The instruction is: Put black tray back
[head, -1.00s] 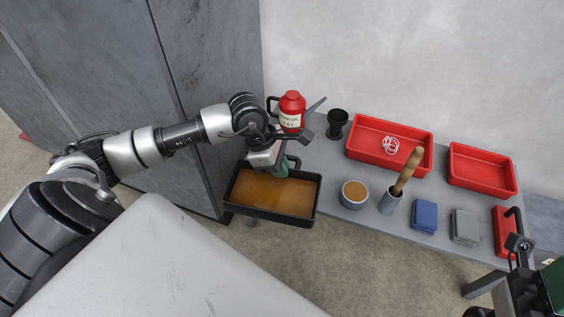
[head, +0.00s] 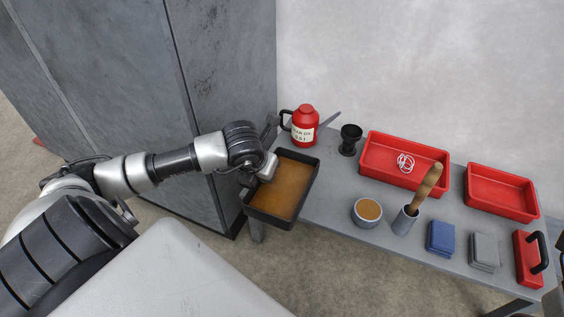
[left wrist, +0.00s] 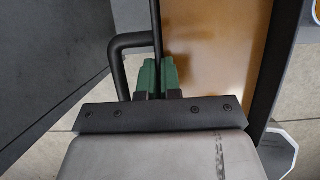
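The black tray (head: 266,221) holds a brown-orange liquid. In the head view it is at the left end of the grey bench, its near part out past the bench edge; I cannot tell whether it rests on the bench. My left gripper is at its left side, the fingers hidden behind my wrist there. In the left wrist view, the green fingers of my left gripper (left wrist: 157,76) are closed on the black tray's side (left wrist: 155,22), by its bent black handle (left wrist: 117,62). My right gripper is not in view.
On the bench (head: 333,205) stand a red can (head: 304,127), a black cup (head: 350,141), two red trays (head: 427,180) (head: 500,193), a round container (head: 367,213), a holder with a wooden handle (head: 405,222), and blue and grey stacks (head: 440,238) (head: 484,251). A grey cabinet (head: 222,80) stands left.

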